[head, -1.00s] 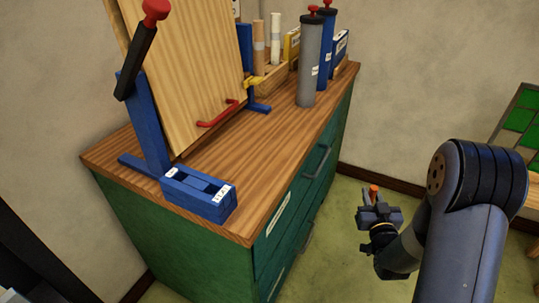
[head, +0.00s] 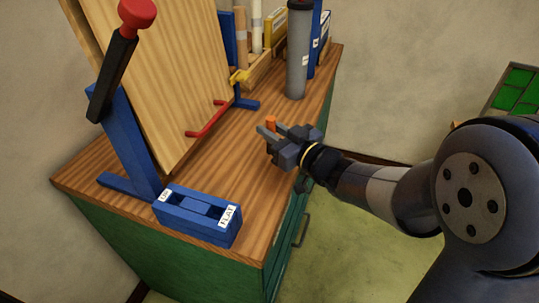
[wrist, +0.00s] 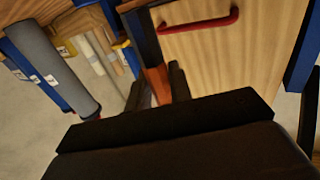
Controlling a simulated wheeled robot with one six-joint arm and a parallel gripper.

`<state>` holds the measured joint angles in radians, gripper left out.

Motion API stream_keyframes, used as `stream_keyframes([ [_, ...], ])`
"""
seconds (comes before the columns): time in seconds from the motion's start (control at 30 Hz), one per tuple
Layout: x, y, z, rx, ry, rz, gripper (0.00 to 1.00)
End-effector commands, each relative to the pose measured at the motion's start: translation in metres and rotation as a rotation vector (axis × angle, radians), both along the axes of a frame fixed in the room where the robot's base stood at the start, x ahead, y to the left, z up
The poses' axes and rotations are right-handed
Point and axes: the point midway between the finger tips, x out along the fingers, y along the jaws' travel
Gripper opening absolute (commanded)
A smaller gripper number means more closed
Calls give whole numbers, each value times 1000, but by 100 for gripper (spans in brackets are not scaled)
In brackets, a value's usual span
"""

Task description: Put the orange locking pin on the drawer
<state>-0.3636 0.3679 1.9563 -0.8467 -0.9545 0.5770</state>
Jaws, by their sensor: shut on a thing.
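My gripper (head: 271,129) is over the wooden top (head: 252,172) of the green drawer cabinet (head: 190,262), near its right edge. It is shut on the orange locking pin (head: 271,121), whose top shows between the fingers. In the wrist view the orange pin (wrist: 157,84) shows between the two dark fingertips, partly hidden. I cannot tell the exact gap between the pin and the wood. The cabinet's drawer fronts face right, with a drawer handle (head: 302,231) low down.
A blue frame (head: 130,140) holds a tilted wooden panel (head: 165,90) with a red handle (head: 208,122) and a red-knobbed lever (head: 137,12). A blue labelled box (head: 196,215) sits at the near edge. A grey cylinder (head: 297,55) stands behind. Bare wood lies between them.

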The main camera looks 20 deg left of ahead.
Motion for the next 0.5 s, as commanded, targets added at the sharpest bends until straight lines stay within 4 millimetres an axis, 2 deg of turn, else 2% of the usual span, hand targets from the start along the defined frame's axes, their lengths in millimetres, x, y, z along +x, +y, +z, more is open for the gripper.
stream_keyframes([
  [0.03, 0, 0, -11, 0, 4, -1, 0],
  [0.27, 0, 0, -29, 1, 0, -2, 0],
  [0.5, 1, 0, -59, 2, 1, -3, 0],
])
